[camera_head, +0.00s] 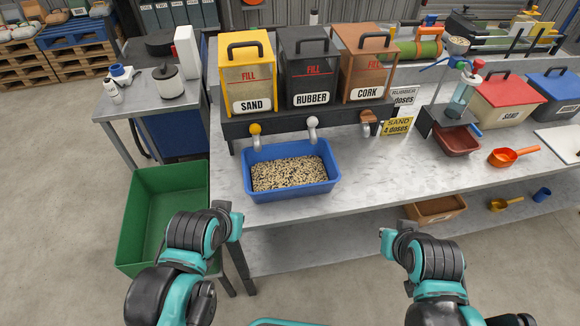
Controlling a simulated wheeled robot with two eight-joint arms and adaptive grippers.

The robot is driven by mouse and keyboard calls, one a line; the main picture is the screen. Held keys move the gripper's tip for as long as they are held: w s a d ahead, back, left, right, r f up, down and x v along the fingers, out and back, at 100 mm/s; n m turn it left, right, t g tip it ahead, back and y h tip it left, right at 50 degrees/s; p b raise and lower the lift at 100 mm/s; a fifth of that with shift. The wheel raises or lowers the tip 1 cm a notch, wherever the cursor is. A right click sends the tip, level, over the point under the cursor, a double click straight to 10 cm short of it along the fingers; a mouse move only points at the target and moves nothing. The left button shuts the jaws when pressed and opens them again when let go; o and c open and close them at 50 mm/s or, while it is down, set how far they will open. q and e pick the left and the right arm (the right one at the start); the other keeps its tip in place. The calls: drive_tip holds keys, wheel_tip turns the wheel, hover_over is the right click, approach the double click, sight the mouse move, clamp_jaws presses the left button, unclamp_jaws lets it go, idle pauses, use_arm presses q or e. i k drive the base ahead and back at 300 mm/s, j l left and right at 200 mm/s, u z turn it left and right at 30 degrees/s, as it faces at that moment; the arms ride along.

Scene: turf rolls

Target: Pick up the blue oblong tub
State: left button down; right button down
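The blue oblong tub (290,193) stands on the metal workbench, below the sand and rubber dispensers. It is upright and holds a layer of mixed pale and dark granules. Its long side faces me, and its near rim and both ends are clear of my arms. My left arm shows at the lower left, nearer to me than the tub and apart from it. My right arm shows at the lower right, also apart from the tub.
Sand (246,76), rubber (309,71) and cork (366,65) dispensers stand behind the tub. A green bin (136,222) is left of the bench.

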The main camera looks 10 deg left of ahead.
sight(280, 172)
drive_tip(key=i+l, duration=0.1)
drive_tip(key=l, duration=0.35)
drive_tip(key=l+u, duration=0.1)
drive_tip(key=l, duration=0.35)
drive_tip(key=i+l, duration=0.15)
drive_tip(key=l, duration=0.3)
